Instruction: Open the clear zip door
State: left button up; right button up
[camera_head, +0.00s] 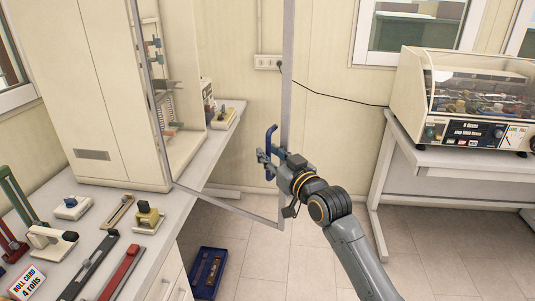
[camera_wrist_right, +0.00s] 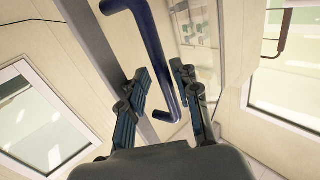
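The clear door (camera_head: 286,100) is a transparent panel in a grey frame, swung out from the cream cabinet (camera_head: 85,80), so the cabinet's inside shows. Its blue bar handle (camera_head: 271,138) is on the frame's free edge. My right gripper (camera_head: 266,162) is at the lower part of the handle. In the right wrist view the handle (camera_wrist_right: 155,55) runs between the two fingers of my right gripper (camera_wrist_right: 163,88), with gaps on both sides; the fingers look open. My left gripper is not in view.
A white bench (camera_head: 150,262) with several sample tools runs along the left. A tester with a clear cover (camera_head: 470,95) stands on a table at the right. A blue bin (camera_head: 208,273) is on the floor. Tiled floor (camera_head: 265,270) is free between the benches.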

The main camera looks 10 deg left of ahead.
jog(key=shift+d+r, duration=0.1)
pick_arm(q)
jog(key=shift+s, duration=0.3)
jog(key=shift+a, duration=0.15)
pick_arm(e)
jog(key=shift+s+a, duration=0.1)
jog(key=shift+a, duration=0.1)
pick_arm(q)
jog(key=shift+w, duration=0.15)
pick_arm(e)
jog(key=v, duration=1.2)
jog(key=shift+d, duration=0.2)
